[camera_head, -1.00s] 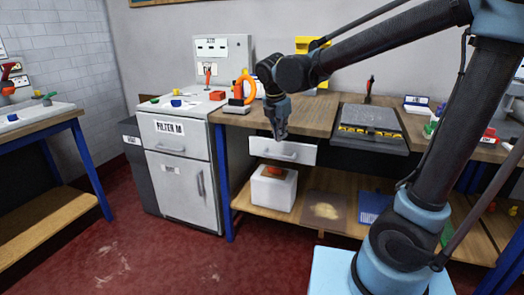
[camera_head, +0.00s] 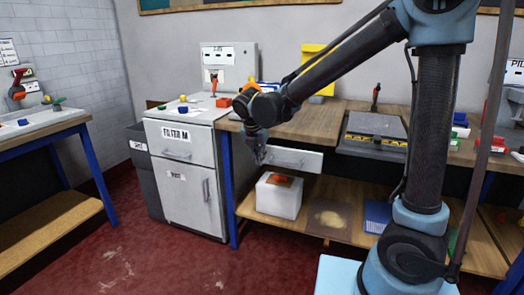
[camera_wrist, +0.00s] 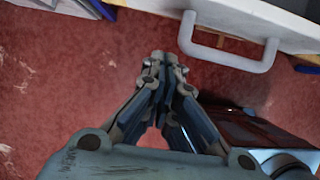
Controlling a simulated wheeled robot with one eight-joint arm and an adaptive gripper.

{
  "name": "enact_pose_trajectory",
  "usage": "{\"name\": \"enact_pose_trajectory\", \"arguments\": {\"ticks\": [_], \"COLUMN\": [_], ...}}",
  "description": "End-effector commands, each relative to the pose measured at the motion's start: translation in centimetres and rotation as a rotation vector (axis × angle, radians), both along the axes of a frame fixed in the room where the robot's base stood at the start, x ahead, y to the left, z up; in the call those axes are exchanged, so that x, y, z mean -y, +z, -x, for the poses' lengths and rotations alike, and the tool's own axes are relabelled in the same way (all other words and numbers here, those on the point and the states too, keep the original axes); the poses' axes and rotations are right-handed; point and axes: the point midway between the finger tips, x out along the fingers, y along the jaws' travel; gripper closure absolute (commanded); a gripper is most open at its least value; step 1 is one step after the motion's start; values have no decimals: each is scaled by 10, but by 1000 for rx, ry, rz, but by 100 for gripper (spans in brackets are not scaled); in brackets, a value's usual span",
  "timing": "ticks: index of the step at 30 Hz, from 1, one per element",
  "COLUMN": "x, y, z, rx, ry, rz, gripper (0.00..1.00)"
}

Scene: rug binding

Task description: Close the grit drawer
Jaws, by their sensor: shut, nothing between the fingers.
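A white drawer (camera_head: 296,159) with a bar handle sits under the wooden workbench in the head view. No label naming grit is readable on it. Its front stands forward of the dark space under the bench, so it looks partly pulled out. In the wrist view the handle (camera_wrist: 230,64) and the pale drawer front show at the upper right. My gripper (camera_head: 259,159) is shut and empty, pointing down near the drawer's left end. In the wrist view its fingertips (camera_wrist: 162,58) are left of the handle, apart from it. The drawer's inside is mostly hidden.
A grey cabinet (camera_head: 184,168) marked FILTER M stands left of the bench. On the lower shelf are a white box (camera_head: 279,200) with an orange top and a blue item (camera_head: 377,214). A blue bench leg (camera_head: 229,190) is nearby. Red floor in front is clear.

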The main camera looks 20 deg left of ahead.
Motion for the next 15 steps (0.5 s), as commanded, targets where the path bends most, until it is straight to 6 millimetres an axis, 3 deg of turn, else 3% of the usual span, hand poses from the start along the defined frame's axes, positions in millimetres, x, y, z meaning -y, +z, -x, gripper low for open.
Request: {"name": "enact_pose_trajectory", "arguments": {"ticks": [4,9,15], "x": [1,3,4], "y": [-23,-22,-22], "z": [-9,-32,-46], "rx": [0,-1,0], "ry": [-3,-5,-3], "rz": [0,0,-1], "gripper": [100,100,100]}}
